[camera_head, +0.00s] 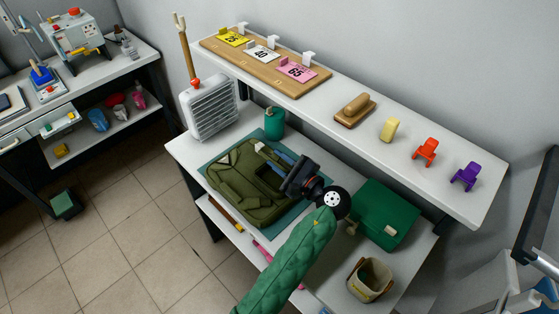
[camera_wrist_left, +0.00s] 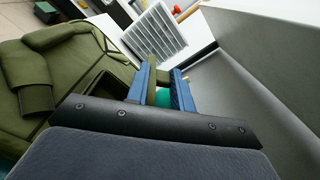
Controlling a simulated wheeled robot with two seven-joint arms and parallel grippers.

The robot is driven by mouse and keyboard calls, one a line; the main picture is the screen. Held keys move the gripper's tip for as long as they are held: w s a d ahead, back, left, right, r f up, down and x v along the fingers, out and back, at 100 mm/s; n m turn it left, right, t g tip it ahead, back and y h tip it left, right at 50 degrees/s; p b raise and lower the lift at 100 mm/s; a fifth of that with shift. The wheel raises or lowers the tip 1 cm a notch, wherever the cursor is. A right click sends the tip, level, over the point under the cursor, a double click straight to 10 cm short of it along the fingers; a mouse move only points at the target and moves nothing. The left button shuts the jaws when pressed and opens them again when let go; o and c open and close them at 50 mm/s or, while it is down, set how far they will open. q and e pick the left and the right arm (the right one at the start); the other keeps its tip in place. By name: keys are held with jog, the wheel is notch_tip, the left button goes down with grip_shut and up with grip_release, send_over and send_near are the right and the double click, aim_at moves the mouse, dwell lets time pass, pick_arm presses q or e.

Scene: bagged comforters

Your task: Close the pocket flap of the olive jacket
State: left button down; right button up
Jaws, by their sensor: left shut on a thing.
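The olive jacket (camera_head: 232,188) lies folded on a teal mat (camera_head: 205,158) on the white table. A dark pocket opening (camera_head: 268,178) shows on its upper side, and it also shows in the left wrist view (camera_wrist_left: 97,90). My left gripper (camera_head: 268,154) reaches over the jacket from the front right. Its blue fingers (camera_wrist_left: 162,72) are shut on an olive piece that looks like the pocket flap (camera_wrist_left: 161,97), at the far side of the opening. The flap stands up between the fingers, and its lower part is hidden by the gripper. My right gripper is not in view.
A white fan heater (camera_head: 211,105) and a teal canister (camera_head: 275,122) stand behind the mat. A green box (camera_head: 385,215) and an open beige container (camera_head: 370,280) are to the right. A shelf (camera_head: 415,135) with number cards and small items runs above the back.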

pick_arm(q)
jog(key=c, duration=1.6)
grip_release()
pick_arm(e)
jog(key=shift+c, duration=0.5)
pick_arm(q)
jog(key=o, duration=0.3)
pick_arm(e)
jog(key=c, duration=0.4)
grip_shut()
pick_arm(q)
jog(key=shift+r, duration=0.1)
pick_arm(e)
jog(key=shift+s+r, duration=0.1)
